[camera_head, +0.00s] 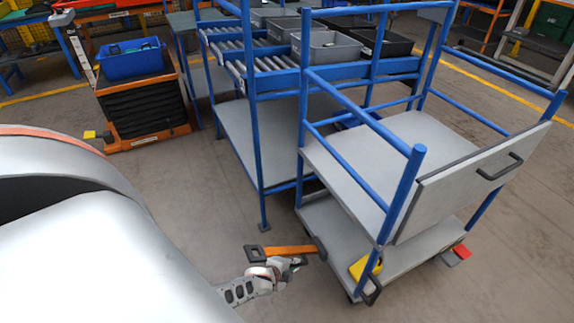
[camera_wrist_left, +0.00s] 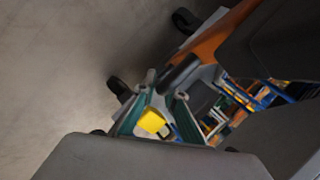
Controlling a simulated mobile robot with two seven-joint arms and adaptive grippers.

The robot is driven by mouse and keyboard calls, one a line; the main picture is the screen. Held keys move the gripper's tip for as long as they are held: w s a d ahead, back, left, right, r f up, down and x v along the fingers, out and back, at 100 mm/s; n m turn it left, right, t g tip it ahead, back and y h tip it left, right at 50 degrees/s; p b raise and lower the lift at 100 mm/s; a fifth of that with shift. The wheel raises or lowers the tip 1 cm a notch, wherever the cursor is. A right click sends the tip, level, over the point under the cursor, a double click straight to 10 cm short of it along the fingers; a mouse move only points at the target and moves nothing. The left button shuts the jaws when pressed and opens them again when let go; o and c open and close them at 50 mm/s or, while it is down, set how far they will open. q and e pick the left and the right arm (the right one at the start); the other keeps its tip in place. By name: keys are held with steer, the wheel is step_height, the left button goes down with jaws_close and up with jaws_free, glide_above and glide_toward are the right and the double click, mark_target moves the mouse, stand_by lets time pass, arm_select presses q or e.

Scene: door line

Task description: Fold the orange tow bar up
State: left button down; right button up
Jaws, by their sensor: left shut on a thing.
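The orange tow bar (camera_head: 288,249) sticks out low to the left from the lower end of the blue-framed cart (camera_head: 340,235), close to level, with a black handle (camera_head: 256,254) at its free end. My left gripper (camera_head: 296,262) is at the bar's near side, shut on it. In the left wrist view the orange bar (camera_wrist_left: 222,38) runs past the tips of my left gripper (camera_wrist_left: 168,88); the exact contact is partly hidden. My right gripper is not in view.
The cart has a grey upper deck, a lower deck and a hinged grey panel (camera_head: 470,180) with a black handle. A yellow block (camera_head: 362,268) and red pedal (camera_head: 461,251) sit low on it. A roller rack stands behind. Floor left of the bar is clear.

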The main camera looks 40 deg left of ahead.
arm_select(q)
steer(key=shift+w+r, duration=0.3)
steer(key=shift+r, duration=0.1)
steer(key=c, duration=2.1)
jaws_free()
steer(key=shift+r, duration=0.1)
steer(key=shift+s+a+r, duration=0.2)
steer(key=shift+r, duration=0.1)
steer(key=v, duration=1.1)
steer(key=shift+s+d, duration=0.25)
steer(key=shift+d, duration=0.1)
steer(key=shift+f, duration=0.15)
